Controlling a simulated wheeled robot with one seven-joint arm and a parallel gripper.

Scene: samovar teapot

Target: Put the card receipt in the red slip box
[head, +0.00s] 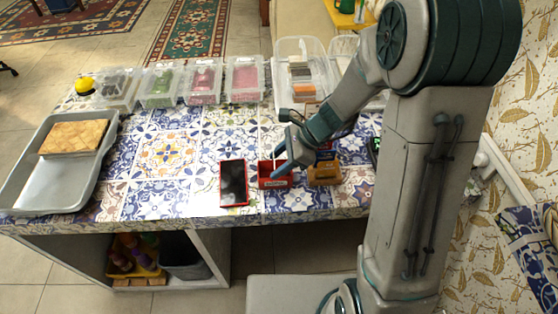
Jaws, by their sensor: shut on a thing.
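The red slip box (274,184) is a small open-topped box with a pale label on its front, standing near the front edge of the tiled table. My gripper (281,160) reaches in from the upper right and points down. Its fingertips are right over the red box, at or just above its opening; I cannot tell how deep they are. The gripper is shut on the card receipt, which is too small and covered by the fingers to make out clearly.
A grey tray (45,195) holds a wooden board (73,136). Clear tubs (203,82) line the back. The middle-left tabletop is free.

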